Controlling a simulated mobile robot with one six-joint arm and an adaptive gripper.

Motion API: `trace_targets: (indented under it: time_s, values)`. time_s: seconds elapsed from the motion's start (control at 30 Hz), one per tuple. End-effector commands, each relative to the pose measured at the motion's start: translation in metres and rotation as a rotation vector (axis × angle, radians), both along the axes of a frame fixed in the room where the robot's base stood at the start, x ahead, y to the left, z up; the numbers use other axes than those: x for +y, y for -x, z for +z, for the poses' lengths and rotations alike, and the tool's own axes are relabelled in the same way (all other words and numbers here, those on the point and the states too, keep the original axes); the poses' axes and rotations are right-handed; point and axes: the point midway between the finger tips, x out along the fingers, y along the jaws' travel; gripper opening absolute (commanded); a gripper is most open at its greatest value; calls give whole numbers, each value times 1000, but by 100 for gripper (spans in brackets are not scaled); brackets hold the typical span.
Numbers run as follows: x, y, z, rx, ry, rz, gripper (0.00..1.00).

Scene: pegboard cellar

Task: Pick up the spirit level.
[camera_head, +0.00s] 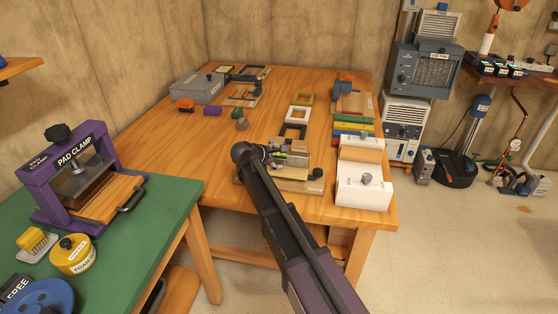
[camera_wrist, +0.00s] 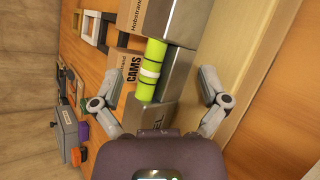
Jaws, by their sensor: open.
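The spirit level is a grey metal body with a lime-green vial crossed by white and dark bands. In the wrist view the spirit level (camera_wrist: 179,72) lies ahead of my palm, between the fingers, with the letters "EL" on its near part. My gripper (camera_wrist: 161,82) is open, one finger on each side of it, and I see no clear contact.
Cardboard boxes marked "CAMS" (camera_wrist: 131,70) and "Hobstrand" (camera_wrist: 139,20) stand close beside the level. A white block with a knob (camera_head: 363,190) is to the right. A grey case (camera_head: 197,87) sits at the back left. Bare wood (camera_head: 185,140) lies left of my gripper.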

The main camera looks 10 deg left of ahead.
Motion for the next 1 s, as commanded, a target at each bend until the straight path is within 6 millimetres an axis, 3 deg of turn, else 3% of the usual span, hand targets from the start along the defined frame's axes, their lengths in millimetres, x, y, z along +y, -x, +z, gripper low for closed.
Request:
trace_targets:
  time_s: [0.47, 0.57, 0.8, 1.0]
  values:
    - [0, 0, 0, 0, 0, 0, 95]
    - [0, 0, 0, 0, 0, 0, 71]
    - [0, 0, 0, 2, -1, 0, 0]
    - [-1, 1, 0, 3, -1, -3, 0]
